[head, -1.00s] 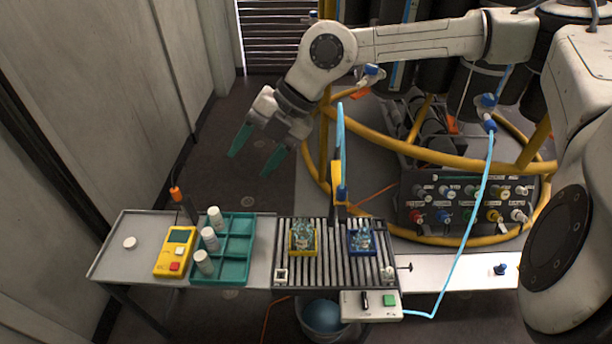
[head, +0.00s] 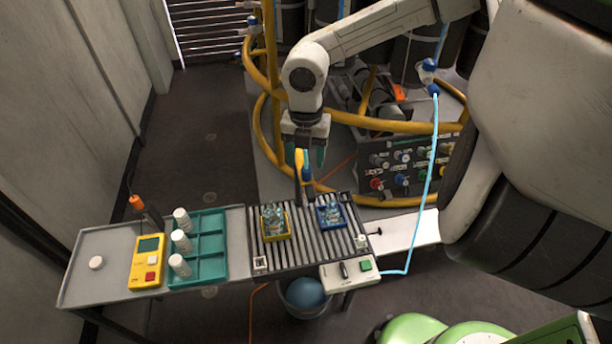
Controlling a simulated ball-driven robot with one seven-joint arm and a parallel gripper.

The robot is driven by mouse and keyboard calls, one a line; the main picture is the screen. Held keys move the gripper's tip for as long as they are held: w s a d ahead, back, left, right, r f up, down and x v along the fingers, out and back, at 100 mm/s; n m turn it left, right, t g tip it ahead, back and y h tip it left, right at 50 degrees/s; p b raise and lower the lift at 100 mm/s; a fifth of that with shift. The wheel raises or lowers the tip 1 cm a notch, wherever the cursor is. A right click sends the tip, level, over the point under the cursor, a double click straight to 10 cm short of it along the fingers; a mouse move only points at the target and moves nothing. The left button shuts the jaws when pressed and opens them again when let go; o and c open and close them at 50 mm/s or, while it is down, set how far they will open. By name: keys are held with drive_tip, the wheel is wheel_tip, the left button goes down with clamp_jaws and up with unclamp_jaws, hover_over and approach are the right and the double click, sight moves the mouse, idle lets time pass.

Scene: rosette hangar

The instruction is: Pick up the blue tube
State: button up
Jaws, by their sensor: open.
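A light-blue tube (head: 432,165) runs from a blue fitting on a machine at the upper right down to a white control box (head: 349,273) at the front of the roller conveyor. Yellow (head: 287,234) and blue (head: 343,222) trays on the rollers hold clear, bluish pieces too small to make out. My gripper (head: 305,157) points down with teal fingers apart, behind the conveyor. It is close to a yellow post with a blue fitting (head: 306,172) and partly overlaps it in the picture; I cannot tell whether they touch. The gripper is left of the long tube and apart from it.
The conveyor (head: 258,252) joins a grey table with a teal rack (head: 206,272), several white bottles (head: 181,241), a yellow meter (head: 147,262) and a white disc (head: 96,263). Yellow rails (head: 262,120) curve behind my arm. A bucket with a blue ball (head: 305,293) stands below.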

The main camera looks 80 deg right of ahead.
wheel_tip(320, 180, down, 4)
drive_tip(key=shift+f+p, duration=0.1)
drive_tip(key=shift+p, duration=0.3)
drive_tip(key=shift+s, duration=0.1)
drive_tip(key=shift+c, duration=0.2)
drive_tip(key=c, duration=1)
wheel_tip(320, 180, up, 18)
drive_tip(key=b, duration=0.2)
wheel_tip(320, 180, up, 13)
drive_tip(key=p, duration=0.7)
hover_over(307, 168)
drive_tip(key=shift+a, duration=0.1)
idle(1.3)
drive_tip(key=shift+f, duration=0.1)
